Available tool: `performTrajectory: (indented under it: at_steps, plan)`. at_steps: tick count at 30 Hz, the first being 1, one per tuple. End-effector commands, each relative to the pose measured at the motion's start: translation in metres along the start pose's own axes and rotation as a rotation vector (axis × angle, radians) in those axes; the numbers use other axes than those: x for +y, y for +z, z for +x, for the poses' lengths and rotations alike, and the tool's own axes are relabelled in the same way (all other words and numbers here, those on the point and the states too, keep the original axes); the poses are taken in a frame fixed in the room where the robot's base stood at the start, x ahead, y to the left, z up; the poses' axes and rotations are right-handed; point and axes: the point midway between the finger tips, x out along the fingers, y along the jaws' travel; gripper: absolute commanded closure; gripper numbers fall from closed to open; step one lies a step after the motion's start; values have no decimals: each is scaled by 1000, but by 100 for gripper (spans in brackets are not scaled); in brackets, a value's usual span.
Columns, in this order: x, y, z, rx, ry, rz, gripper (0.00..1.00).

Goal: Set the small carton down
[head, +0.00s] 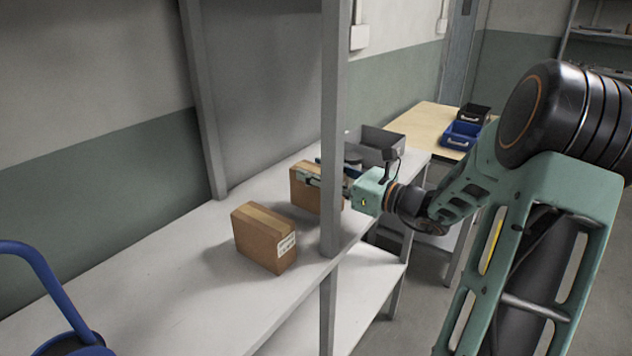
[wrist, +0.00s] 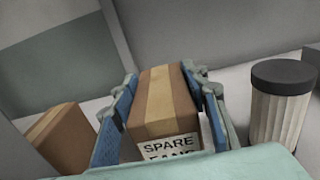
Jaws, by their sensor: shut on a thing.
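A small brown carton (head: 303,194) with a paler tape strip is between the fingers of my gripper (head: 318,178), over the white shelf (head: 190,290). In the wrist view the carton (wrist: 163,100) sits between the two blue fingers (wrist: 160,82), with a white label reading "SPARE" on its near face. My gripper is shut on it. The grey post hides part of the carton in the head view. I cannot tell whether its underside touches the shelf.
Another brown carton (head: 265,238) stands on the shelf, left of the post (head: 333,120); it also shows in the wrist view (wrist: 62,138). A ribbed pale canister with a dark lid (wrist: 281,110) is close on the right. A grey bin (head: 385,150) stands behind.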

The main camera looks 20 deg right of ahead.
Motion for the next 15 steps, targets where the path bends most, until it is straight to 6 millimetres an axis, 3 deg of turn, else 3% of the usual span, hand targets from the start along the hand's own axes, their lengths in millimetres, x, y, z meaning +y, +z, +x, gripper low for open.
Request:
performTrajectory:
  at_steps: [3,13,14,15]
  plan:
    - [0,-18,0,-1,0,2,89]
    - [0,-20,0,-1,0,-1,89]
    - [0,-21,0,0,0,0,56]
    - [0,-20,0,0,0,0,52]
